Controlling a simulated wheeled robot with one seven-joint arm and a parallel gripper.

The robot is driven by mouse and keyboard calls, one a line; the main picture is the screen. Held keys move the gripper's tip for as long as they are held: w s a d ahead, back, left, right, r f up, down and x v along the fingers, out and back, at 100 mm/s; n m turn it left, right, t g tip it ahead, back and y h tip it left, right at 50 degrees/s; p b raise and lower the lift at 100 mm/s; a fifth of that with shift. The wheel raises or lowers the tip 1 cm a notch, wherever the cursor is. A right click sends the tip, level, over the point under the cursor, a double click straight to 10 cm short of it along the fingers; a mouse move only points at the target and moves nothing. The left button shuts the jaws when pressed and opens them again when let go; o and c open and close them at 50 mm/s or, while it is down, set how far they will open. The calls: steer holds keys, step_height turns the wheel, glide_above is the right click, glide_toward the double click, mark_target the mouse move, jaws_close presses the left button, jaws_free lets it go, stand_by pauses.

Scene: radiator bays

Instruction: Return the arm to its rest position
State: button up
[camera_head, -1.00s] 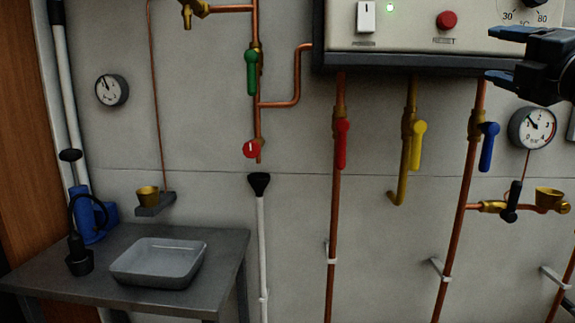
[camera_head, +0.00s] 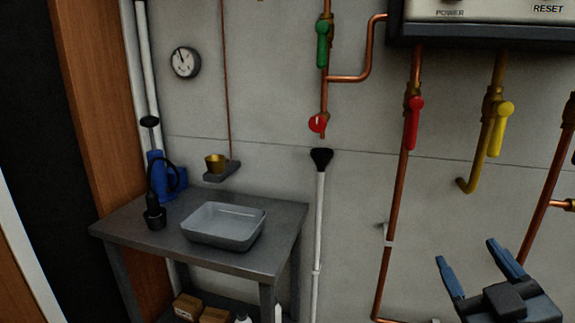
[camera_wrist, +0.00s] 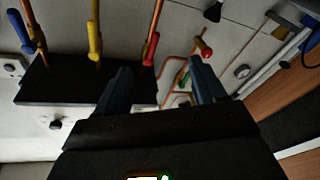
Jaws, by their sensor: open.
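My gripper (camera_head: 478,264) is at the lower right of the head view, its two blue-grey fingers apart with nothing between them. It stands in front of the wall, below the yellow-handled valve (camera_head: 499,130), touching nothing that I can see. In the wrist view my gripper (camera_wrist: 160,85) is open and empty, and the wall appears upside down. My arm behind the gripper is mostly cut off by the frame edge.
A grey table (camera_head: 220,258) with a grey tray (camera_head: 222,243) and a blue pump (camera_head: 160,178) stands left. Copper pipes with green (camera_head: 322,42) and red (camera_head: 413,122) valve handles run along the wall. A boiler box (camera_head: 470,30) hangs upper right. A wooden panel (camera_head: 100,90) stands left.

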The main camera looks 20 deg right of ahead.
steer(key=s+a+f+m+g+y, duration=0.2)
steer(key=s+a+f, duration=0.8)
steer(key=s, duration=0.2)
steer(key=s+a+f+g+y, duration=0.1)
steer(key=s+a+y, duration=0.1)
steer(key=s, duration=0.6)
steer(key=s+a+f+y, duration=0.1)
steer(key=s+y, duration=0.1)
steer(key=s, duration=0.7)
steer(key=shift+a+f+g, duration=0.2)
steer(key=shift+a+g, duration=0.15)
steer(key=shift+g, duration=0.05)
steer(key=shift+c, duration=0.2)
